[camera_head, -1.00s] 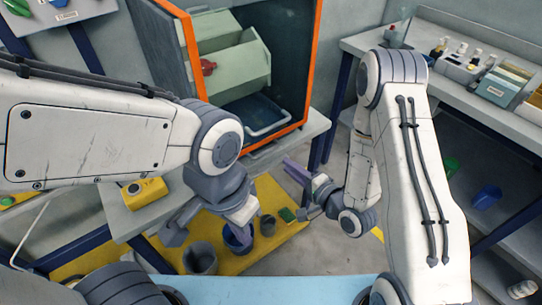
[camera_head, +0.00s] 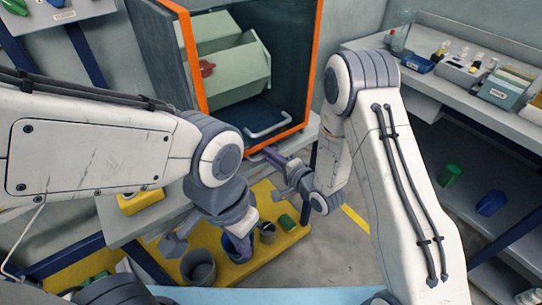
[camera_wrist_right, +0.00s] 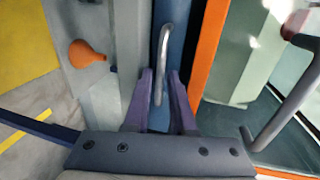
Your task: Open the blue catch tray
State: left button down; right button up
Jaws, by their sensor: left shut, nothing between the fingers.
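The blue catch tray (camera_wrist_right: 173,28) shows in the right wrist view as a dark blue front with a metal bar handle (camera_wrist_right: 166,50), beside the orange cabinet frame. My right gripper (camera_wrist_right: 162,78) is open with its two purple fingers on either side of this handle; firm contact cannot be told. In the head view my right gripper (camera_head: 272,157) is at the lower edge of the orange frame, and its fingers cover much of the tray front. My left gripper (camera_head: 241,228) is shut and empty, pointing down over the yellow floor area.
The orange-framed cabinet (camera_head: 312,70) holds a pale green bin (camera_head: 238,75) and a second bar handle (camera_head: 268,127). An orange knob (camera_wrist_right: 86,54) sits near the bench edge. A grey bucket (camera_head: 198,268) stands below my left arm. Shelves with bottles stand at the right.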

grip_shut()
dwell(1.3)
